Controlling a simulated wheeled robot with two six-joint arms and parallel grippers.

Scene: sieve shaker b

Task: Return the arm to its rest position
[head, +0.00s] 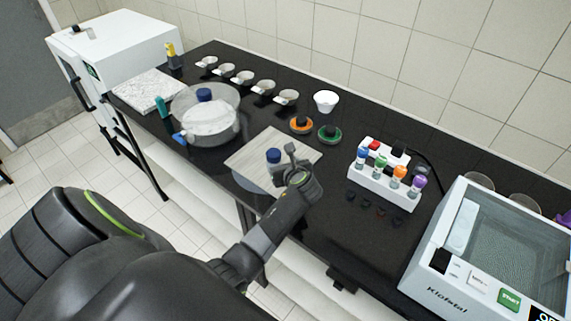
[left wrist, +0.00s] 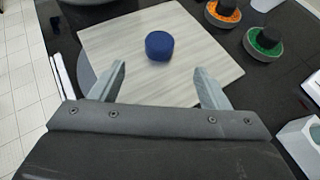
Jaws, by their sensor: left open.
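My left gripper (head: 283,160) is over the pale wooden board (head: 247,151) at the front of the black bench. In the left wrist view its two fingers (left wrist: 160,82) are apart with nothing between them. A blue-capped item (head: 273,156) is on the board beside the gripper. In the left wrist view the blue cap (left wrist: 159,46) lies beyond the fingertips, and what is under it is hidden. The left arm reaches in from the lower left of the head view. My right gripper is not in view.
A clear round vessel (head: 207,126) stands left of the board. Orange (head: 301,125) and green (head: 329,134) discs lie behind it. A white rack (head: 384,188) with colored-cap vials and a lidded bath machine (head: 497,245) stand right. Several small cups line the back.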

